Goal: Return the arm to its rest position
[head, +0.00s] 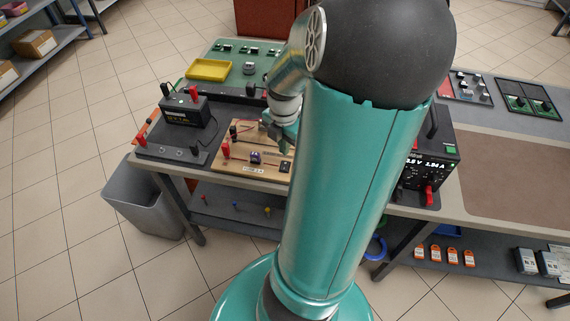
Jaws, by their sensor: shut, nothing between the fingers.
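My teal arm with its black joint rises through the middle of the head view and covers much of the bench. My gripper (272,128) is small and partly hidden behind my arm. It is shut and empty, over the right part of a wooden board (240,166) on the bench. The board carries a red plug, a purple part and a dark block.
A black battery-like box (186,110) sits left of the board. A yellow tray (209,69) lies behind. A black meter (432,158) stands right of my arm. A grey bin (145,200) stands on the floor at left. The bench's brown mat (515,185) is bare.

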